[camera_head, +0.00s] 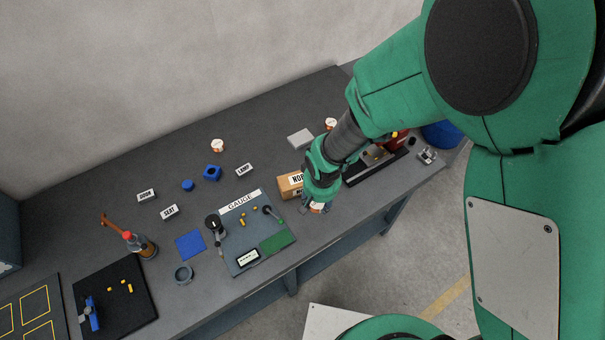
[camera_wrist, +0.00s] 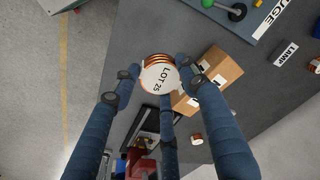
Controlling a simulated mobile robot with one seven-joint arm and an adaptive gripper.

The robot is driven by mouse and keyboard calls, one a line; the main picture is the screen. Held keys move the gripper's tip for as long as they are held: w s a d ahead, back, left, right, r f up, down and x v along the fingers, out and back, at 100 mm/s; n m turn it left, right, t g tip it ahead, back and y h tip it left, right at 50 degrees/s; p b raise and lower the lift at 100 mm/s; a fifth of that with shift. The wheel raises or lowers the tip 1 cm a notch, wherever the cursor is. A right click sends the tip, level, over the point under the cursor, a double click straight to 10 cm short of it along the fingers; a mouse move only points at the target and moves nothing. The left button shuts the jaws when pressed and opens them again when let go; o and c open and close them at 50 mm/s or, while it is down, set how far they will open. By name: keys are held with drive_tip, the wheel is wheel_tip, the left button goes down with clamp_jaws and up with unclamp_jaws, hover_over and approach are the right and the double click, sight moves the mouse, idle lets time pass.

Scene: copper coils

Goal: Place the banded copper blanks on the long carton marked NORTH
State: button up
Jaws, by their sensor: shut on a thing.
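My gripper (camera_head: 318,196) is shut on a copper blank (camera_head: 317,208), which has a white face reading LOT 25 and orange bands on its side in the wrist view (camera_wrist: 160,76). It is held beside the near right end of the brown carton (camera_head: 289,187); its height above the bench is unclear. The carton's label reads "NOR", the rest hidden by my gripper. The carton also shows right of the blank in the wrist view (camera_wrist: 220,66), partly behind a finger. Other copper blanks stand at the back (camera_head: 217,145) and behind my arm (camera_head: 331,123).
A gauge board (camera_head: 262,224) lies left of the carton. A grey block (camera_head: 300,138) lies behind the carton, and a black tray (camera_head: 358,174) is to its right. LAMP (camera_head: 244,169), SEAT and DOOR signs stand left. The bench's front edge is close to my gripper.

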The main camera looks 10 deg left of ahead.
hover_over(302, 176)
drive_tip(key=shift+s+d+f+p, duration=0.15)
drive_tip(key=shift+s+f+p, duration=0.2)
drive_tip(key=shift+f, duration=0.35)
drive_tip(key=shift+f, duration=0.1)
drive_tip(key=shift+f, duration=1.7)
drive_tip(key=shift+f, duration=0.15)
drive_tip(key=o, duration=1.3)
drive_tip(key=shift+r, duration=0.25)
drive_tip(key=r, duration=0.4)
drive_tip(key=s+r, duration=0.1)
drive_tip(key=r, duration=0.6)
drive_tip(key=shift+s+d+r, duration=0.35)
drive_tip(key=shift+d, duration=0.05)
